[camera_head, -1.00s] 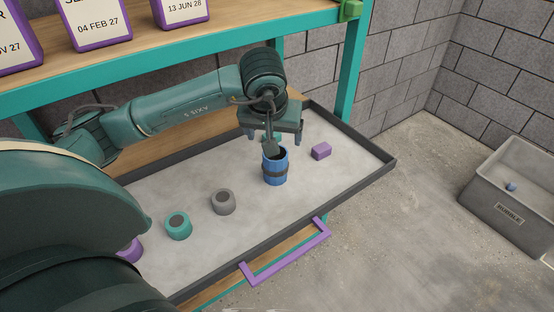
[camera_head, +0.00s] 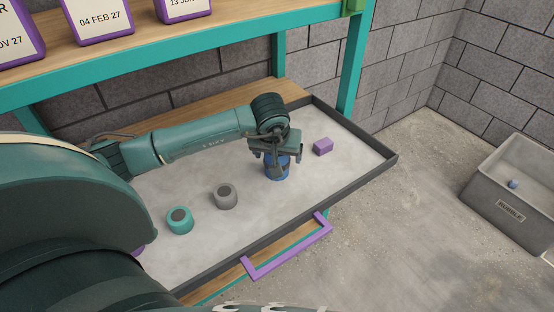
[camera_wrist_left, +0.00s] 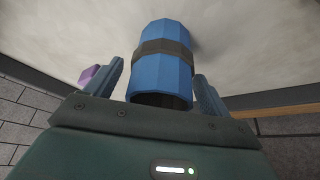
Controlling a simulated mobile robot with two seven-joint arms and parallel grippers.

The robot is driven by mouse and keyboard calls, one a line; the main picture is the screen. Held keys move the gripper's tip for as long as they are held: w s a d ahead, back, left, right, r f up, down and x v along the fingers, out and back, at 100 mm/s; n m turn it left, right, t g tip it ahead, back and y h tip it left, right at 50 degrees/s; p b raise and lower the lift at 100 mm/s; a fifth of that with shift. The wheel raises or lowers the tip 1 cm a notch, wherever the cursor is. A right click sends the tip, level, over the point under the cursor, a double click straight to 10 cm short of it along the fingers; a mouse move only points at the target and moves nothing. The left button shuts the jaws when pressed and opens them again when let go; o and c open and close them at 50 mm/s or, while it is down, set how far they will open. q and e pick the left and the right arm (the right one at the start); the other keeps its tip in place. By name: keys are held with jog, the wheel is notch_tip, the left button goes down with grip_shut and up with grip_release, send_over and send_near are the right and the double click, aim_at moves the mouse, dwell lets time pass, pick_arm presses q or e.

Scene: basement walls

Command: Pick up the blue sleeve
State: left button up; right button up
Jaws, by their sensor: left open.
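The blue sleeve (camera_head: 277,171) stands upright in the tray (camera_head: 352,172); it is a blue cylinder with a dark band. In the left wrist view the sleeve (camera_wrist_left: 162,62) is between the two fingers of my left gripper (camera_wrist_left: 160,88). The gripper is open, with a finger on each side of the sleeve and a gap showing at least on the left. In the head view my left gripper (camera_head: 275,155) is over the top of the sleeve and hides its upper part. My right gripper is not in view.
A purple block (camera_head: 323,146) lies right of the sleeve. A grey ring-shaped piece (camera_head: 226,197) and a teal one (camera_head: 180,221) stand to its left. The tray has a dark raised rim. A grey rubble bin (camera_head: 512,196) stands on the floor at right.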

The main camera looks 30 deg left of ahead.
pick_arm(q)
jog(key=c, duration=1.1)
jog(key=shift+r, duration=0.1)
